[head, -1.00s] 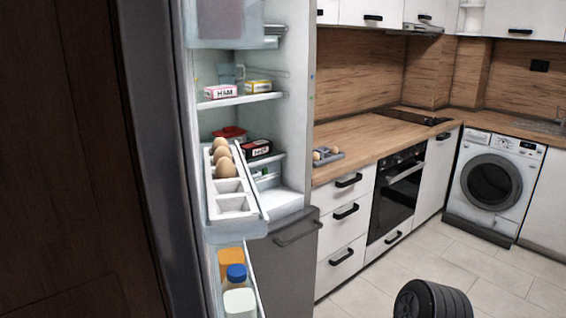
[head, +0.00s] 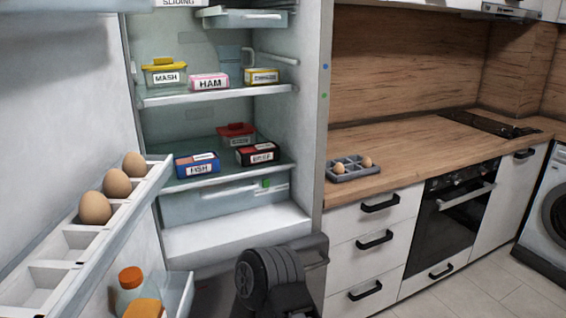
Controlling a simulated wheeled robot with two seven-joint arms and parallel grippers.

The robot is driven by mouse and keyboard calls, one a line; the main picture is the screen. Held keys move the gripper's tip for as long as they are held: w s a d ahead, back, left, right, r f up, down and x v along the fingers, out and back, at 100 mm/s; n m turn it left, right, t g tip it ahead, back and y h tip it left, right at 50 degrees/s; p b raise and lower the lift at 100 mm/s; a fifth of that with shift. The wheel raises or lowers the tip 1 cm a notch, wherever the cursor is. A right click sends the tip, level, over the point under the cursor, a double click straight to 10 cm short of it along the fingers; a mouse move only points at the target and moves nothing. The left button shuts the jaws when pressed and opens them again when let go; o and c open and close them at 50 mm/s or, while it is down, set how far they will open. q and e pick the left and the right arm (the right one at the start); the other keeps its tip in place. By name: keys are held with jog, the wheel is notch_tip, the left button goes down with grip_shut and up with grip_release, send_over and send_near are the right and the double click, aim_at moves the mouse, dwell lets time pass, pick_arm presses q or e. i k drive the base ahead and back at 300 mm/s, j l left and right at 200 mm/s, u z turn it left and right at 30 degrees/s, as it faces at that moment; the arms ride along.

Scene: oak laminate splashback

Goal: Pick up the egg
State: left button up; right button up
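Several brown eggs are in the head view. Three eggs, the nearest one (head: 95,208) largest, sit in a row in the white egg rack (head: 78,240) on the open fridge door at the left. The nearer compartments of that rack are empty. Two more eggs (head: 366,162) sit in a small grey egg tray (head: 352,175) on the wooden counter. A dark ribbed part of my arm (head: 268,275) shows at the bottom middle, in front of the fridge's lower part. Neither gripper's fingers can be seen.
The open fridge holds labelled boxes: mash (head: 165,75), ham (head: 209,82), fish (head: 197,166) and beef (head: 257,153). An orange-capped bottle (head: 130,288) stands in the lower door shelf. The wooden counter (head: 420,150) is mostly clear, with drawers and an oven (head: 450,215) below.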

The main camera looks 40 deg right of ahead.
aim_at(338, 169)
jog(key=l+u, duration=0.2)
jog(key=l, duration=0.2)
jog(key=k+l+u, duration=0.15)
jog(key=l, duration=0.25)
jog(key=l+u, duration=0.2)
jog(key=l, duration=0.2)
jog(key=k+l+u, duration=0.1)
jog(key=l, duration=0.35)
jog(key=k+l+u, duration=0.1)
jog(key=l, duration=0.35)
jog(key=k+l+u, duration=0.1)
jog(key=k+l, duration=0.15)
jog(key=l, duration=0.15)
jog(key=k+l+u, duration=0.15)
jog(key=l, duration=0.25)
jog(key=k+l+u, duration=0.1)
jog(key=k+l, duration=0.15)
jog(key=l, duration=0.15)
jog(key=k+l+u, duration=0.1)
jog(key=k+l, duration=0.15)
jog(key=l, duration=0.15)
